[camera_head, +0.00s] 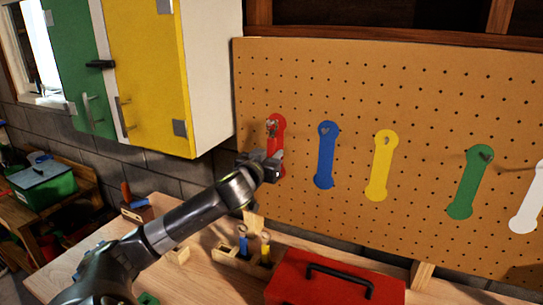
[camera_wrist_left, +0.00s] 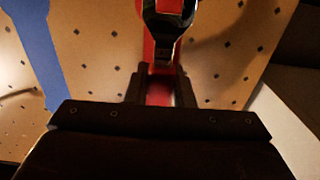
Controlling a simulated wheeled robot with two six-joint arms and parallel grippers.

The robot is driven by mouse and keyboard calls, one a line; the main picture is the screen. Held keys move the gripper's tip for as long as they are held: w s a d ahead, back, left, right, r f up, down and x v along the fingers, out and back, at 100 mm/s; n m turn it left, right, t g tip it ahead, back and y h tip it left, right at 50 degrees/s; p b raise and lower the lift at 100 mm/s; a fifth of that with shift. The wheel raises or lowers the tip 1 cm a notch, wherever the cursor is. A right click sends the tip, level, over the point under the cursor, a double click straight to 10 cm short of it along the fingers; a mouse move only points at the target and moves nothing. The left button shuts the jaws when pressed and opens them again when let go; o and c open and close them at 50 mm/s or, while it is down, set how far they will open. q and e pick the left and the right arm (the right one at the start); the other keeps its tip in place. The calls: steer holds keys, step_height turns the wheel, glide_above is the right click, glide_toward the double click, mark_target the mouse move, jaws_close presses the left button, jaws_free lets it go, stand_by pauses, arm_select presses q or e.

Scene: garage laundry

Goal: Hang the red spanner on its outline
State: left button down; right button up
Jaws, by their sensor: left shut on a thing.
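The red outline (camera_head: 278,122) is at the left end of the pegboard, left of the blue one. My left gripper (camera_head: 270,166) is in front of its lower part, shut on the red spanner. In the left wrist view, the spanner's red handle (camera_wrist_left: 160,90) is between the fingers (camera_wrist_left: 160,88) and its shiny metal head (camera_wrist_left: 165,22) points up, with red behind it. In the head view the head (camera_head: 272,129) overlaps the upper outline. I cannot tell whether the spanner touches the board or a hook. My right gripper is out of view.
Blue (camera_head: 325,158), yellow (camera_head: 380,165), green (camera_head: 468,184) and white (camera_head: 529,200) outlines continue rightward on the pegboard (camera_head: 420,110). A yellow-doored cabinet (camera_head: 150,75) is at the upper left.

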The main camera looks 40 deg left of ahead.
arm_select(q)
steer(key=c, duration=1.2)
jaws_free()
steer(key=shift+o, duration=0.2)
steer(key=shift+s, duration=0.1)
steer(key=shift+s+f, duration=0.1)
steer(key=shift+s, duration=0.15)
steer(key=p+v, duration=0.2)
steer(key=v, duration=1.4)
steer(key=shift+s, duration=0.4)
steer(key=shift+d, duration=0.15)
